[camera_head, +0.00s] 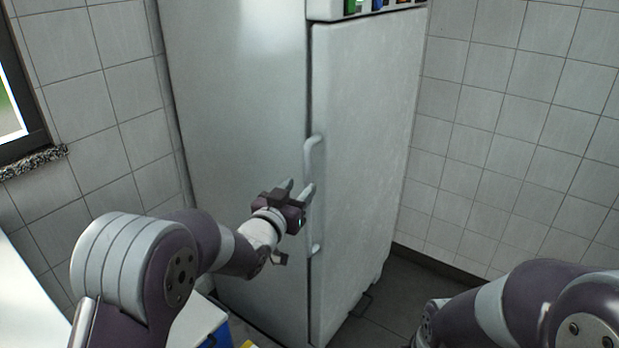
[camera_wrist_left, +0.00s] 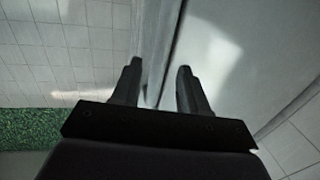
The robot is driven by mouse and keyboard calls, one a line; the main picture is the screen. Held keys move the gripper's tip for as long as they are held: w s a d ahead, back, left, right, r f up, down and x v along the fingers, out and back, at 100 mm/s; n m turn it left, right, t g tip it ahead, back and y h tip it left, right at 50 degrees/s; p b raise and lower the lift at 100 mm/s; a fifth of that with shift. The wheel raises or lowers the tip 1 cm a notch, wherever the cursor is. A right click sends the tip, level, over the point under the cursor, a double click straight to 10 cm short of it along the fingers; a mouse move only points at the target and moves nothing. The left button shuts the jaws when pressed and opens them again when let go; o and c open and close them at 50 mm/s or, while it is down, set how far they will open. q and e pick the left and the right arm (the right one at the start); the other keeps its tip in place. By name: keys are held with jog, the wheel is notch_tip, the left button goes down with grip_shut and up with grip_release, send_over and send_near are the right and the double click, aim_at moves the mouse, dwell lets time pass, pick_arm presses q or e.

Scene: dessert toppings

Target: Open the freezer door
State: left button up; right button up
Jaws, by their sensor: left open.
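The tall white freezer stands in the middle of the head view, with its front door (camera_head: 365,130) looking shut. A vertical bar handle (camera_head: 313,150) runs along the door's left edge. My left gripper (camera_head: 299,186) is open at the handle's mid-height, with one fingertip overlapping the handle in the picture. The left wrist view shows both fingers of my left gripper (camera_wrist_left: 157,75) apart, with pale upright surfaces between and beyond them. I cannot tell whether the handle lies between the fingers or whether they touch it. My right gripper is not in view.
A white counter (camera_head: 22,300) is at the lower left, with a white and blue box (camera_head: 198,322) beside it. Dark floor (camera_head: 405,290) is free right of the freezer, before a tiled wall (camera_head: 510,140). My right arm is at the lower right.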

aim_at(306, 181)
pick_arm(q)
jog(key=x, duration=0.5)
jog(key=shift+w+d+r, duration=0.1)
grip_shut()
